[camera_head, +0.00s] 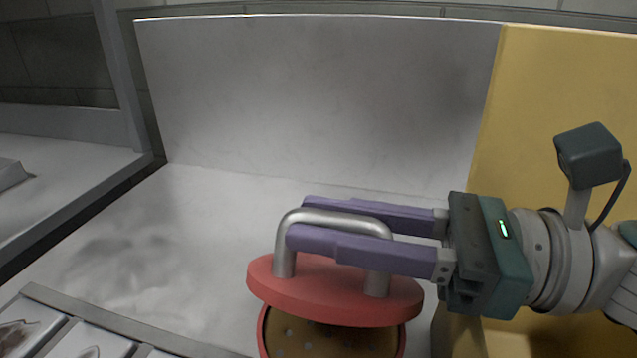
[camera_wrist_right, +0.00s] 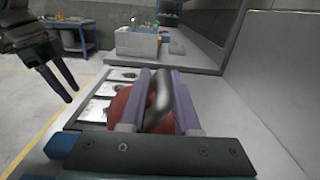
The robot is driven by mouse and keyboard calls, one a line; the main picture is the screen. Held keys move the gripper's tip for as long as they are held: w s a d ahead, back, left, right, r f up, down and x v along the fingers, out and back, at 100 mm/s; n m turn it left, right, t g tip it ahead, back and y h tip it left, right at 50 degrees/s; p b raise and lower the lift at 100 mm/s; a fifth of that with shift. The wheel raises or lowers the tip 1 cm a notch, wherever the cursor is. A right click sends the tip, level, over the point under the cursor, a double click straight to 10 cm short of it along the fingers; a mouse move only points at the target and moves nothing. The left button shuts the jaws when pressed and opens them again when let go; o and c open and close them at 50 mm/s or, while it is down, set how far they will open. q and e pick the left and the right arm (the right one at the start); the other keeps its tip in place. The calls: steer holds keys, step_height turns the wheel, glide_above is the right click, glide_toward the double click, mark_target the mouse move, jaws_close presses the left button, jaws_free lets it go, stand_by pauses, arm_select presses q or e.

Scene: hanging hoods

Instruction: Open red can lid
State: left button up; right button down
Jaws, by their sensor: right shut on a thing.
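The red can lid (camera_head: 335,290) is a thick red disc with a metal arch handle (camera_head: 330,218). My right gripper (camera_head: 298,220) comes in from the right, its purple fingers shut on the handle from both sides. The lid sits above the red can (camera_head: 263,335), whose brown, perforated inside shows below the lid's front edge. The can's lower part is out of frame. In the right wrist view the handle (camera_wrist_right: 158,102) stands between the fingers, with the red lid (camera_wrist_right: 122,103) behind. My left gripper (camera_wrist_right: 66,82) shows there at upper left, fingers apart and empty.
A yellow panel (camera_head: 560,100) stands at the right, close to my right wrist. A pale back wall (camera_head: 320,95) rises behind the light counter (camera_head: 190,225). Grey metal trays (camera_head: 85,342) lie at lower left. A blue table (camera_wrist_right: 72,35) stands far off.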

arm_select(q)
steer(key=shift+d, duration=0.1)
arm_select(e)
steer(key=shift+d+f, duration=0.15)
steer(key=shift+f, duration=0.15)
steer(key=shift+w, duration=0.1)
